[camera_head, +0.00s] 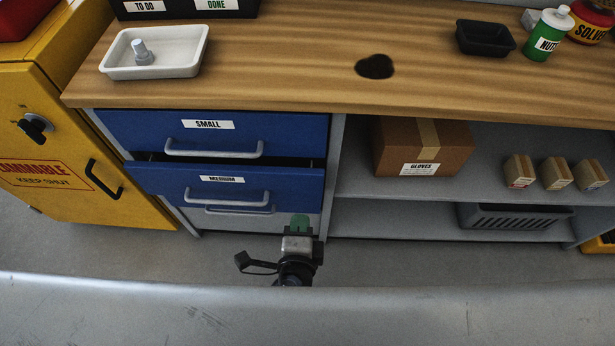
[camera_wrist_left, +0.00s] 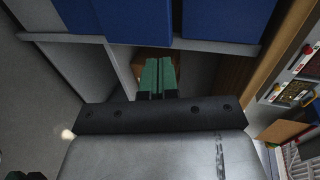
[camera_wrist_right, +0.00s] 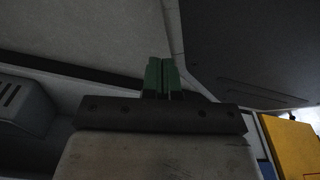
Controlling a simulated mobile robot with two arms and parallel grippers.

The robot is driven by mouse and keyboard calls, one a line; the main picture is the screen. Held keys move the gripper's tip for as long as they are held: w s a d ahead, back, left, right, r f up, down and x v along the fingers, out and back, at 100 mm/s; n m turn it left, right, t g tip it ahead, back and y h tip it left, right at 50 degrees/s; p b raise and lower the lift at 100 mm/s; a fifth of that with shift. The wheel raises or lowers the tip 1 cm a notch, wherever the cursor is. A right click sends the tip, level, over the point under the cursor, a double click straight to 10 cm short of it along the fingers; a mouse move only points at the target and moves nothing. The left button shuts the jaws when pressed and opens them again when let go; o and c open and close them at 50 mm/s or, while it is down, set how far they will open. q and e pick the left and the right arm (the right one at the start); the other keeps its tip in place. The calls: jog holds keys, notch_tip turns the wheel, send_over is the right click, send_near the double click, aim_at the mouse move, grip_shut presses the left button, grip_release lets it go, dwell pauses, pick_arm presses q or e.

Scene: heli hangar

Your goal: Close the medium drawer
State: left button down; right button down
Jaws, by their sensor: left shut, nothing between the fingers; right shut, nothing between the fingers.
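The medium drawer (camera_head: 228,184) is blue with a white MEDIUM label and a grey bar handle (camera_head: 226,196). It stands partly pulled out, with a dark gap above its front, below the blue small drawer (camera_head: 218,137), which looks shut. My left gripper (camera_head: 300,222) has green fingertips, which are together and empty. It is at the lower right corner of the medium drawer front; I cannot tell whether it touches. In the left wrist view the shut fingers (camera_wrist_left: 159,75) point toward the cabinet, below blue drawer panels. My right gripper (camera_wrist_right: 162,75) is shut and empty, seen only in the right wrist view.
The wooden worktop (camera_head: 300,60) holds a white tray (camera_head: 180,72) and a black tray (camera_head: 485,38). Right of the drawers, open shelves hold a GLOVES box (camera_head: 420,148) and small boxes. A yellow cabinet (camera_head: 80,160) stands left.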

pick_arm(q)
send_near(304, 176)
jog(key=w+f, duration=0.2)
jog(key=w, duration=0.3)
jog(key=shift+w+d, duration=0.15)
jog(key=shift+w, duration=0.25)
jog(key=shift+w+p, duration=0.3)
jog(key=shift+w, duration=0.35)
pick_arm(e)
jog(key=shift+s+d+f, duration=0.15)
jog(key=shift+s+f, duration=0.05)
jog(key=shift+s, duration=0.25)
jog(key=shift+s+d+f, duration=0.1)
jog(key=shift+s+f, duration=0.1)
jog(key=shift+s, duration=0.25)
